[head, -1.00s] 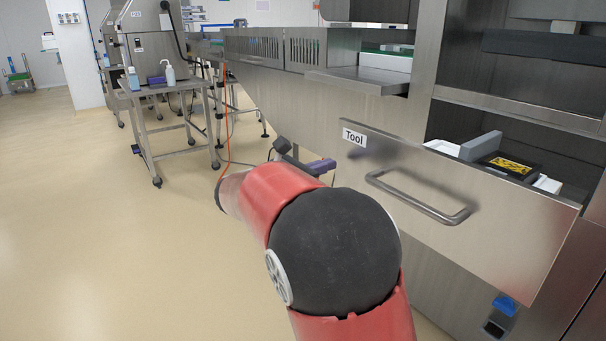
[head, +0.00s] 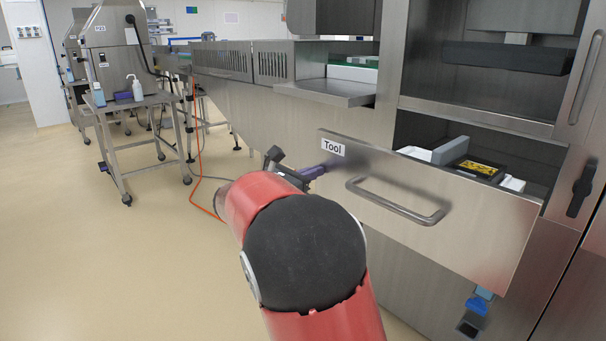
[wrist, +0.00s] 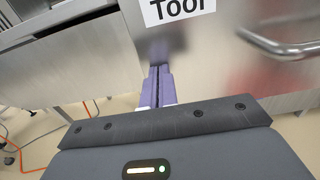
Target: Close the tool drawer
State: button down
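The tool drawer (head: 440,215) stands pulled out of the steel machine, with a white "Tool" label (head: 333,147) and a bar handle (head: 398,203) on its front. In the wrist view the drawer front (wrist: 215,60) fills the upper right, with the label at the top and part of the handle at right. My gripper (wrist: 160,72) has its purple fingers together with nothing visible between them. They point at the front just below the label; I cannot tell whether they touch. In the head view my gripper (head: 318,170) is at the front's left end, partly hidden by my arm.
Inside the drawer are a dark block with a yellow label (head: 478,168), a grey plate and white pieces. A steel shelf (head: 327,91) juts out above left. A steel table (head: 140,100) with bottles stands at left.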

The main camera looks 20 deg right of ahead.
jog(key=p+x, duration=0.5)
jog(key=x, duration=2.4)
jog(key=shift+d, duration=0.35)
jog(key=shift+w+d, duration=0.1)
jog(key=shift+d, duration=0.15)
jog(key=shift+r+p, duration=0.1)
jog(key=shift+p, duration=0.2)
jog(key=shift+r, duration=0.15)
